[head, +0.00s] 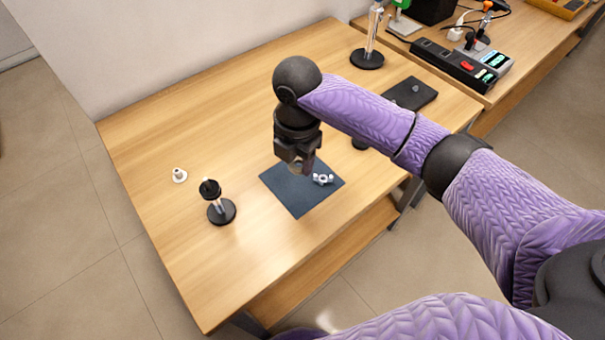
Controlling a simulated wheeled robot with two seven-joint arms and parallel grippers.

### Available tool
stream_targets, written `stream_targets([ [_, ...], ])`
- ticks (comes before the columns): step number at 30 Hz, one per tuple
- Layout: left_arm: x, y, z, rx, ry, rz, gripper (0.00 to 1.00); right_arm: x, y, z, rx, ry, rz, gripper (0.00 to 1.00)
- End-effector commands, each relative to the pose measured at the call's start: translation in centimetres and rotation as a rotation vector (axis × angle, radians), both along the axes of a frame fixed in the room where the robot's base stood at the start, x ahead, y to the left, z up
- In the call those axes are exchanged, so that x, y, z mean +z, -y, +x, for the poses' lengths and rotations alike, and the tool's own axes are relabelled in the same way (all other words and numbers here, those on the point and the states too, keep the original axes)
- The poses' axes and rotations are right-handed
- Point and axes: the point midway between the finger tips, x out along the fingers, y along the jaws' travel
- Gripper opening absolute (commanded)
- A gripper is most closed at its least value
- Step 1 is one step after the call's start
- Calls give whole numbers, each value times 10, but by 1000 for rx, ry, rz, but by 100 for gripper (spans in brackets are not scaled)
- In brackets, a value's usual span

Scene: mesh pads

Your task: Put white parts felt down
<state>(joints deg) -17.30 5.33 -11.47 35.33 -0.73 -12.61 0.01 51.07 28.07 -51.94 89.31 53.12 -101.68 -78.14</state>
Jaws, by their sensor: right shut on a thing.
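A dark blue-grey mat (297,203) lies on the wooden table near its front edge. Another white part (179,175), a disc with a raised knob, stands on the bare table to the left. My right gripper (297,168) points down over the mat's upper left. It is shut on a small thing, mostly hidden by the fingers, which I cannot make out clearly. My left gripper is out of view.
A black-based stand (221,211) with a dark top is left of the mat. A taller clear tube stand (368,58) is at the back. A black tray (411,94) lies at the right, partly behind my arm. The table's left side is mostly clear.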

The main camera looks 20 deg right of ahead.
Motion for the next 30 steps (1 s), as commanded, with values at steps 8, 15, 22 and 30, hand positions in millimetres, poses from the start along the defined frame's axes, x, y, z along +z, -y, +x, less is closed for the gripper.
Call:
stream_targets([
  [8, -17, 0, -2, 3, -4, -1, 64, -52, 0, -1, 165, -13, -6, 0],
  [15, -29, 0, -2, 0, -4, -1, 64, -90, 0, -1, 163, -10, -7, 0],
  [22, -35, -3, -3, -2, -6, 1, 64, -109, 0, 0, 164, -7, -6, 0],
  [30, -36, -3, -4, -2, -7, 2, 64, -111, 0, 0, 163, -7, -6, 59],
])
